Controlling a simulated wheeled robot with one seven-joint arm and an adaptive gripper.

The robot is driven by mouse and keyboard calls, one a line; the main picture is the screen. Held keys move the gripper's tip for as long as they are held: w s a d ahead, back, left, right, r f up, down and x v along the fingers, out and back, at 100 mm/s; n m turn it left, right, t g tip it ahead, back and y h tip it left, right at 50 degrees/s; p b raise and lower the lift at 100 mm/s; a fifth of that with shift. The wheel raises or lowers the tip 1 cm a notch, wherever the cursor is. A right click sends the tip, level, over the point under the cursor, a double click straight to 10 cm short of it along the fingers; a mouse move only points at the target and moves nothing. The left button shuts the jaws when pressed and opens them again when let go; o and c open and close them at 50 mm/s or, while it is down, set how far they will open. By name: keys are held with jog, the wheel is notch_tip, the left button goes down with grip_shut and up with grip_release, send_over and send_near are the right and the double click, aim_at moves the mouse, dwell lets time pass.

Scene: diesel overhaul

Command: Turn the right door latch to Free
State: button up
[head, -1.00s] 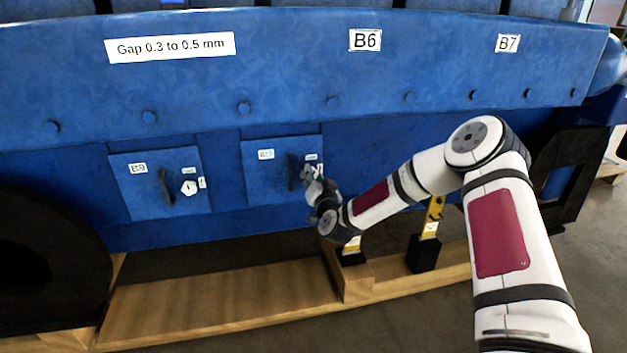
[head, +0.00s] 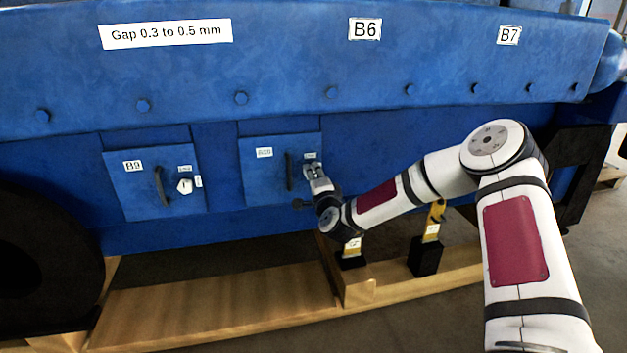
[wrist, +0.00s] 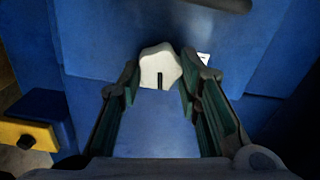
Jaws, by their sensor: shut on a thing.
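The right door (head: 262,190) is a blue panel with a dark upright handle (head: 289,172). Its latch (wrist: 159,62) is a white knob with a black mark, seen between my fingertips in the wrist view. My gripper (wrist: 159,78) is shut on the latch, one finger on each side. In the head view my gripper (head: 315,172) is at the door's right side, right of the handle, and hides the latch. A small white label (wrist: 204,58) shows beside the right fingertip; its text is unreadable.
The left door (head: 135,195), marked B9, has its own dark handle (head: 160,186) and white latch (head: 185,186). Yellow-and-black stands (head: 432,235) are below right of my gripper. Wooden planks (head: 215,312) lie along the floor under the blue housing.

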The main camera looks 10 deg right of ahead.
jog(key=shift+f+m+b, duration=0.1)
jog(key=shift+m+b, duration=0.2)
jog(key=shift+m, duration=0.5)
jog(key=o, duration=1.1)
jog(key=shift+o, duration=0.2)
jog(key=s, duration=1.2)
